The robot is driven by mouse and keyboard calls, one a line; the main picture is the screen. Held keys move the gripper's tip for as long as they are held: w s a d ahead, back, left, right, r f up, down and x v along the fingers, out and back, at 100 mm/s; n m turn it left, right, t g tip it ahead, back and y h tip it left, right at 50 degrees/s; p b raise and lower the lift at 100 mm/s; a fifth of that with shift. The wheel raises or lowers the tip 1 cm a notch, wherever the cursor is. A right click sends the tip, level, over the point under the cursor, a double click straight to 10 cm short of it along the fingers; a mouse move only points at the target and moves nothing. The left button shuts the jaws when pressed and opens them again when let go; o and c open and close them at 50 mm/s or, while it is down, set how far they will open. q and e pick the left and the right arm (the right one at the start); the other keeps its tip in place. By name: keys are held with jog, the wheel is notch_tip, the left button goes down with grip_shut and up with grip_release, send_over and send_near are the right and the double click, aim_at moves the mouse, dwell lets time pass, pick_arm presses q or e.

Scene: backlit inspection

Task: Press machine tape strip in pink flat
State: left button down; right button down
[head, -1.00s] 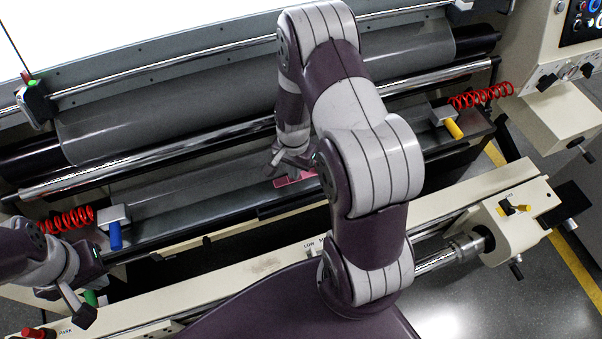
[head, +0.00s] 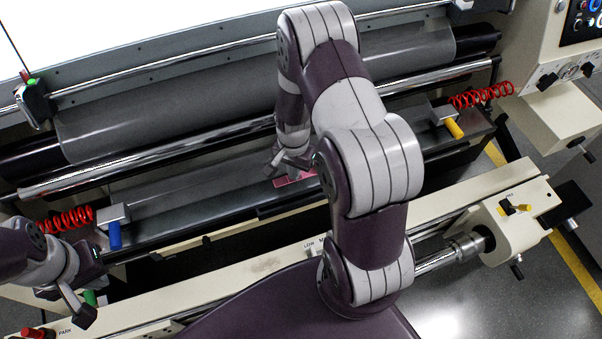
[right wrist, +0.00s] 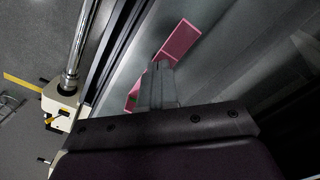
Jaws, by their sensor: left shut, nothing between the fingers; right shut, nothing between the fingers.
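The pink tape strip (head: 290,180) lies on the grey machine bed, partly hidden behind my right arm in the head view. In the right wrist view the pink strip (right wrist: 180,40) shows on both sides of my right gripper (right wrist: 163,66), whose shut fingers cover its middle. The right fingertips (head: 272,170) are at the strip; I cannot tell whether they touch it. My left gripper (head: 82,314) is shut and empty at the lower left, beside a green knob (head: 90,297), far from the strip.
Long rollers (head: 150,165) run across the machine behind the strip. A blue handle (head: 115,237) and a yellow handle (head: 454,129) stand at either end of the bed, near red coiled cables (head: 482,95). A cream rail (head: 230,283) runs along the front.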

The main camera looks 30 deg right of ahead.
dwell(0.4)
notch_tip(320, 180, up, 4)
jog(key=p, duration=0.4)
jog(key=shift+r, duration=0.1)
notch_tip(320, 180, up, 12)
jog(key=b, duration=0.2)
jog(key=shift+r, duration=0.2)
jog(key=shift+r, duration=0.1)
